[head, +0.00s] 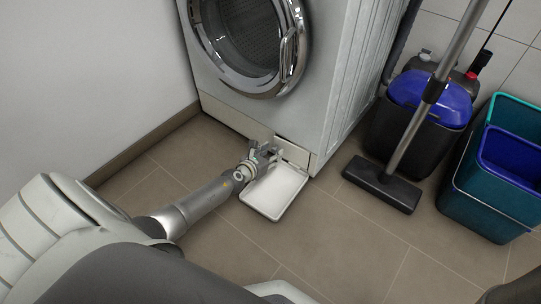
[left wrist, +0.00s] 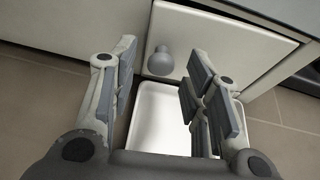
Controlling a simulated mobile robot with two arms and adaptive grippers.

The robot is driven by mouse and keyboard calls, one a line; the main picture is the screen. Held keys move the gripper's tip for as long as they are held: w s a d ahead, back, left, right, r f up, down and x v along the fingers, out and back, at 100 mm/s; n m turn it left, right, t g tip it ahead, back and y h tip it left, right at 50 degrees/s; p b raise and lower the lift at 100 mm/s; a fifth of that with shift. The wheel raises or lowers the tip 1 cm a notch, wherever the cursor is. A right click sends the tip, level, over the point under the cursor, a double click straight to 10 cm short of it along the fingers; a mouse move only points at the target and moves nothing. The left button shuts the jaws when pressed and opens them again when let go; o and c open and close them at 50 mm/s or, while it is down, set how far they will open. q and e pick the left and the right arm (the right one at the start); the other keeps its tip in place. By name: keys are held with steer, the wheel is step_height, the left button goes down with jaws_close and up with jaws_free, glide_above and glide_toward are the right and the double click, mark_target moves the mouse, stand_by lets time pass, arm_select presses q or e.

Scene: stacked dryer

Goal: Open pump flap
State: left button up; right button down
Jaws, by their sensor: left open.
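The pump flap (head: 291,152) is a pale panel low at the front right corner of the white machine. It fills the upper middle of the left wrist view (left wrist: 225,38), with a dark line along its top edge. I cannot tell whether it stands slightly ajar. A round grey knob (left wrist: 160,62) sticks out from the flap's lower left part. My left gripper (head: 267,152) is low in front of the flap. In the left wrist view the open fingers (left wrist: 160,85) stand either side of the knob, apparently without touching it.
A shallow white tray (head: 273,193) lies on the tiled floor below the flap and gripper. A wall is at left.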

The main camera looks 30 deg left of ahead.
arm_select(q)
jaws_close()
stand_by(0.5)
